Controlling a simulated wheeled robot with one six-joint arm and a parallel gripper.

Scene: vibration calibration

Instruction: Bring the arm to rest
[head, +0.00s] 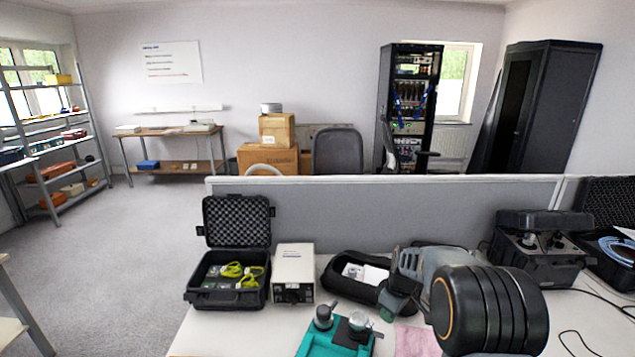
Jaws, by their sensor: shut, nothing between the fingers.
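My arm comes in at the lower right of the head view, with a large black joint marked by an orange ring in front. My gripper (392,306) is at the left end of the grey arm, low over the white table (215,335). It is shut, with nothing seen in it. It is close in the picture to a black oval case (340,285) holding white papers and to a teal device (335,343) with metal parts on top. The arm hides part of the table and of that case; I cannot tell whether the gripper touches anything.
An open black foam-lined case (237,225) with yellow-green items and a white box instrument (294,270) stand left. A pink cloth (415,341) lies under the arm. A dark instrument (540,250) and cables are right. A grey partition (375,210) edges the table behind.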

